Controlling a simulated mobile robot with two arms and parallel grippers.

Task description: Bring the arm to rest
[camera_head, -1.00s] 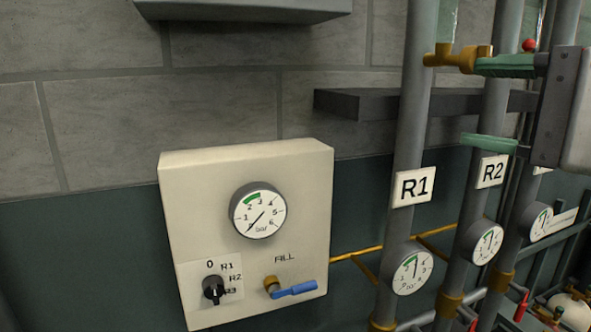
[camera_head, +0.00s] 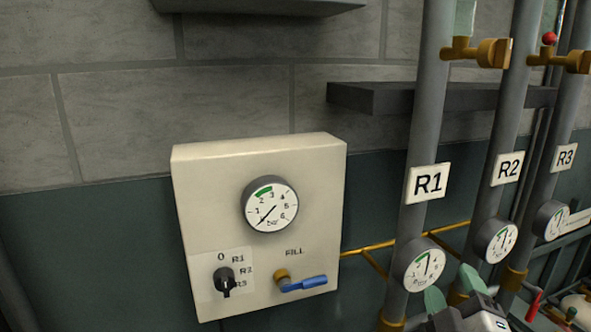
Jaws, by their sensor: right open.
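My right gripper (camera_head: 453,290) is low at the bottom right of the head view, pointing up. Its two green fingers are spread apart with nothing between them. It is in front of the lower pipes, just below the R1 pipe's gauge (camera_head: 424,264). Whether it touches a pipe cannot be told. Most of my right arm is out of frame below. My left gripper is not in view.
A cream panel (camera_head: 318,180) with a dial gauge (camera_head: 270,204), black selector knob (camera_head: 225,279) and blue FILL lever (camera_head: 302,284) is on the wall. Pipes labelled R1 (camera_head: 429,182), R2 (camera_head: 507,168) and R3 (camera_head: 565,157) stand right. A dark ledge (camera_head: 370,98) juts out behind them.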

